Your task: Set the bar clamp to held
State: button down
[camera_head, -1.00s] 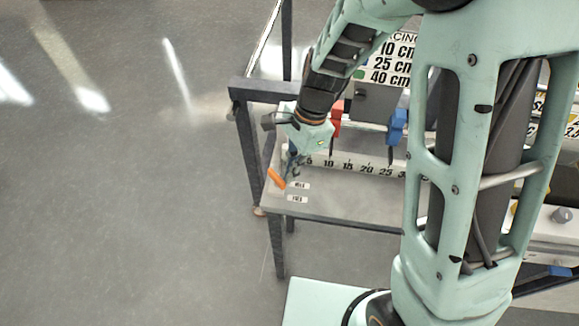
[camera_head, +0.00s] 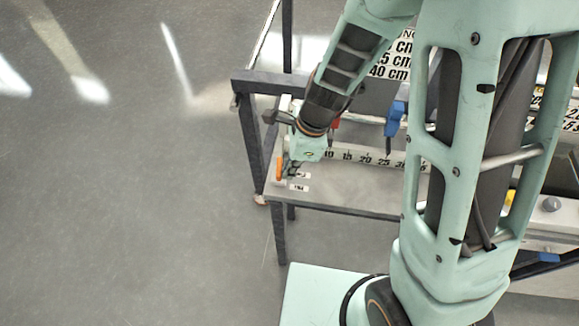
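The orange lever (camera_head: 279,168), which looks like the bar clamp's handle, stands nearly upright in the picture at the left end of the grey bench (camera_head: 350,198). Two small white labels, an upper one (camera_head: 302,175) and a lower one (camera_head: 298,188), lie just right of it; their print is too small to read surely. My gripper (camera_head: 291,170) points down right beside the lever, close to or touching it. Its fingers are small, dark and partly hidden under my wrist, so I cannot tell whether they are open or shut on the lever.
A numbered scale (camera_head: 370,159) runs along the bench behind the labels. A blue block (camera_head: 396,116) and a partly hidden red block (camera_head: 335,124) sit on the rail above it. A sign with lengths in cm (camera_head: 395,60) stands behind. Open floor lies to the left.

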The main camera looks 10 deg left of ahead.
jog(key=shift+s, duration=0.1)
dwell(0.7)
jog(key=shift+d, duration=0.35)
jog(key=d, duration=0.2)
jog(key=d+r, duration=0.1)
jog(key=shift+w+d, duration=0.25)
jog(key=p+v, duration=0.1)
jog(key=v, duration=0.8)
jog(key=shift+s, duration=0.25)
